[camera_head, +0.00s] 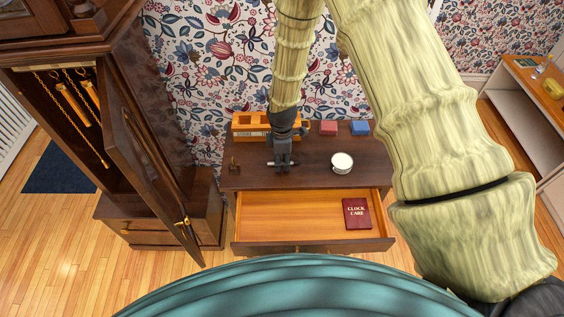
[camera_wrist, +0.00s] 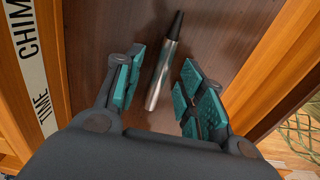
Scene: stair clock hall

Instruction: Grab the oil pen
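The oil pen (camera_wrist: 163,75) is a slim silver cylinder with a black tapered tip, in the wrist view. It lies on the dark wooden top of the cabinet (camera_head: 310,178). My gripper (camera_wrist: 158,88) is open, with its teal-padded fingers on either side of the pen's silver body. A gap shows between the pen and each finger. In the head view my gripper (camera_head: 282,165) points down over the cabinet top, left of the white cup. It largely hides the pen there.
A white cup (camera_head: 342,163), red block (camera_head: 328,127), blue block (camera_head: 360,128) and small brass piece (camera_head: 234,163) stand on the top. An orange wooden rack (camera_head: 250,120) is behind. The drawer (camera_head: 280,213) is open, holding a red book (camera_head: 357,213). A tall clock (camera_head: 150,150) stands left.

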